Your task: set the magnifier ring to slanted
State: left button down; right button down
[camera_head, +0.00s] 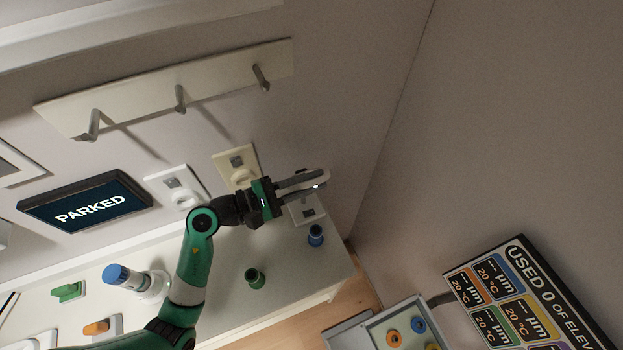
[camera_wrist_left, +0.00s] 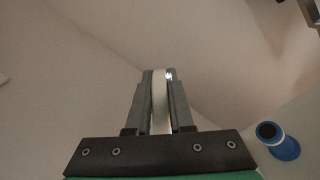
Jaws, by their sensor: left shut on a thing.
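My left gripper (camera_head: 318,187) is at the wall plate (camera_head: 309,212) nearest the room corner, with its fingers pointing right. It is shut on a thin white piece, which I take to be the magnifier ring (camera_head: 322,176). In the left wrist view the ring (camera_wrist_left: 160,105) shows edge-on as a pale strip between the two grey fingers of the gripper (camera_wrist_left: 160,88), with a bright spot at its far end. The fingers hide most of it, so its exact tilt cannot be told. My right gripper is not in view.
Two more wall plates (camera_head: 237,167) (camera_head: 182,188) are left of the gripper, below a hook rail (camera_head: 215,80). A PARKED display (camera_head: 85,202) is at left. A tray (camera_head: 372,338) is at lower right.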

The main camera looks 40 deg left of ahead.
pick_arm(q)
jog(key=c, duration=0.8)
grip_release()
jog(key=v, duration=1.1)
jog(key=shift+s+b, duration=0.35)
jog(key=shift+b, duration=0.05)
jog(key=shift+a, duration=0.1)
